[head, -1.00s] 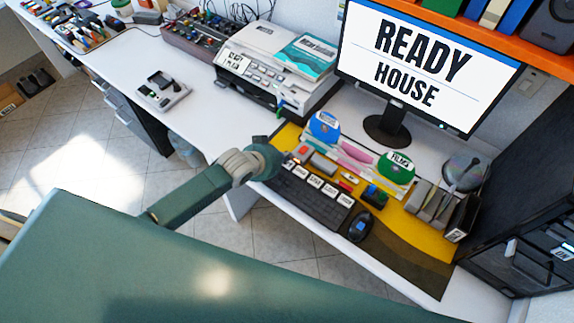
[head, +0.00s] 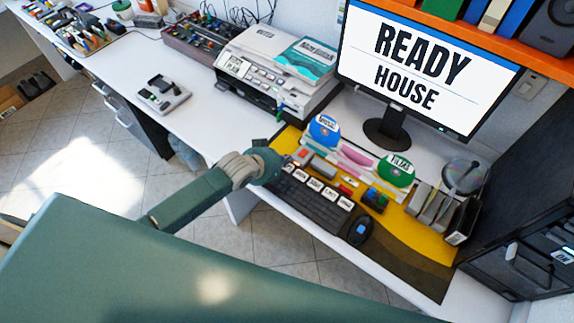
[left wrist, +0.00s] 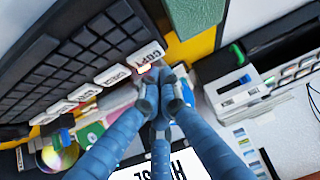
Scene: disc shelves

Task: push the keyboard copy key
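The black keyboard (head: 318,208) lies on the desk, with a row of white labelled keys along its far edge. In the left wrist view, the white key marked COPY (left wrist: 143,54) is at the end of that row. My left gripper (head: 279,170) is over that end of the keyboard in the head view and partly hides it. In the left wrist view, the blue fingers of my left gripper (left wrist: 164,74) are drawn together, empty, with their tips just beside the COPY key. I cannot tell whether they touch it. My right gripper is not in view.
A yellow and brown mat (head: 428,262) carries a mouse (head: 360,230), discs on stands (head: 397,170) and small coloured items close behind the keys. A printer (head: 262,85) and a monitor (head: 430,70) stand behind. The desk left of the printer has free room.

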